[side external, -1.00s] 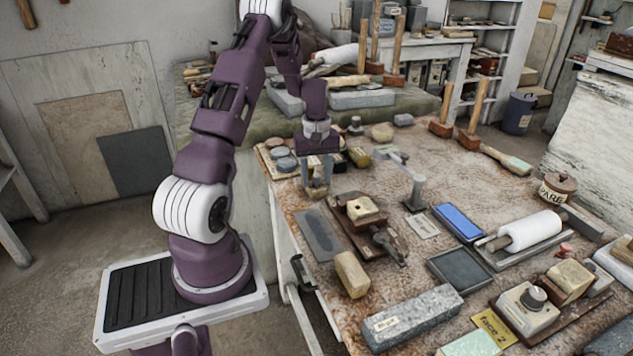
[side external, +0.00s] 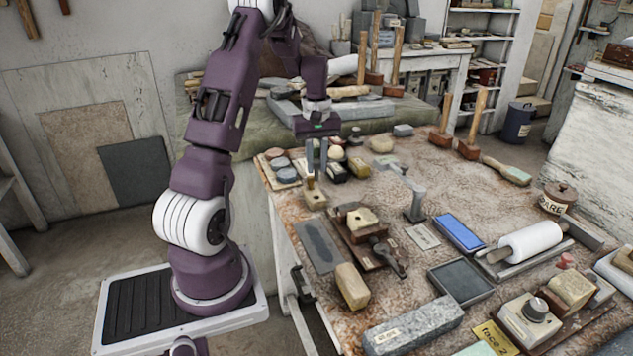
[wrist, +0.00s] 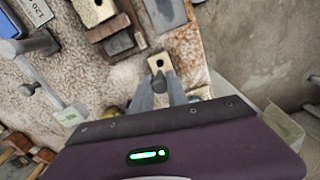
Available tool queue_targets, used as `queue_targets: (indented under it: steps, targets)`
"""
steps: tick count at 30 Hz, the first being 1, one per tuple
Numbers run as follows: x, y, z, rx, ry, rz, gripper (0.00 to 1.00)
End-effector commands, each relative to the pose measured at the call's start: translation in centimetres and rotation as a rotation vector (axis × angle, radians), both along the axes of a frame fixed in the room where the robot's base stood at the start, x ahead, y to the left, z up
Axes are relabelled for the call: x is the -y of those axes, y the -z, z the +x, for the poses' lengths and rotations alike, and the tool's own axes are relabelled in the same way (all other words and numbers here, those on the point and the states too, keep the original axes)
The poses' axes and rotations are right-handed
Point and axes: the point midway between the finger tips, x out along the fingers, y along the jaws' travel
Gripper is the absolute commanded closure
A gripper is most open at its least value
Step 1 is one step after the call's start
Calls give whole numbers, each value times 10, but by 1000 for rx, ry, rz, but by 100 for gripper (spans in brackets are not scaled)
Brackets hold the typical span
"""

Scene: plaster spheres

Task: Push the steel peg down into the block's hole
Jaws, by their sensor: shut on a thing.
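The block (side external: 314,199) is a small pale tan piece at the near left part of the bench, just below my gripper. In the wrist view the block (wrist: 160,63) shows a dark round spot, its hole, on its top face. My gripper (side external: 316,174) points down over the block. Its two grey fingers also show in the wrist view (wrist: 161,80), just in front of the hole. It is shut on the steel peg, which is small and mostly hidden between the fingers. I cannot tell whether the peg's tip touches the block.
A grey metal stand (side external: 414,200) rises to the right. The bench's left edge is near.

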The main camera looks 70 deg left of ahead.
Motion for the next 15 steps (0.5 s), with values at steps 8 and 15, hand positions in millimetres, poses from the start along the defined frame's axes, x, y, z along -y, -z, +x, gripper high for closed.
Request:
queue_targets:
  steps: [8,15]
  targets:
    - [42,-26,22,1,155,-2,100]
    - [123,-28,48,1,449,-1,100]
